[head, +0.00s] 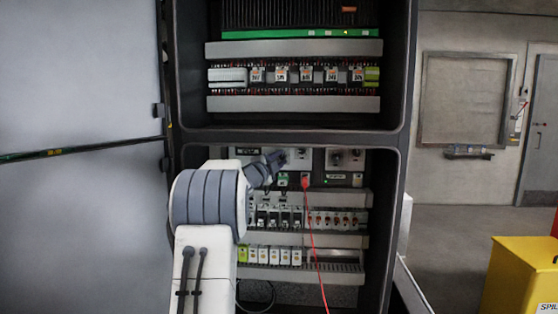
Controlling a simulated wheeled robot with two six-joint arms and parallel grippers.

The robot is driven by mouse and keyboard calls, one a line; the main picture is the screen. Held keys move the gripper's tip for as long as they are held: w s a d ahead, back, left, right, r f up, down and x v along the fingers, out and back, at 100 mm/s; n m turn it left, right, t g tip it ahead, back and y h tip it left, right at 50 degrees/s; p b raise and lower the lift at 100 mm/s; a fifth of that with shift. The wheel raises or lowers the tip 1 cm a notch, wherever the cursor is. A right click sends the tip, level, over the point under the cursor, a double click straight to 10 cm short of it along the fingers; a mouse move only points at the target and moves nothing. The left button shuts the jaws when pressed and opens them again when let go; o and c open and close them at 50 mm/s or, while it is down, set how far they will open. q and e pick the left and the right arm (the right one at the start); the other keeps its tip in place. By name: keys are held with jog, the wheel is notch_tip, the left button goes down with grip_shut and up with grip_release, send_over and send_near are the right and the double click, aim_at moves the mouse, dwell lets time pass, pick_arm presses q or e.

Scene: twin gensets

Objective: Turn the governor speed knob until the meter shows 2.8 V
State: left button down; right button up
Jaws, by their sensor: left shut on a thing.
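My left gripper (277,160) reaches into the lower bay of the open cabinet, at a light grey control module (298,165). It is shut on a knob of that module, which I take to be the governor speed knob; the fingers hide it, so its setting cannot be read. Another dark knob (302,153) shows just right of the fingers. A red probe (305,182) with a red lead hanging down sits below the module. No meter display with a readable voltage shows. My right gripper is not in view.
A second module (345,160) with two dark knobs is to the right. Rows of breakers (330,219) and terminals lie below. The cabinet door (80,90) stands open at left. A yellow spill bin (520,275) stands at lower right, with open floor behind it.

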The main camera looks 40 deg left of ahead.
pick_arm(q)
jog(key=c, duration=0.7)
grip_release()
jog(key=b+v, duration=0.3)
jog(key=v, duration=0.7)
jog(key=shift+s+d, duration=0.1)
jog(key=shift+s, duration=0.15)
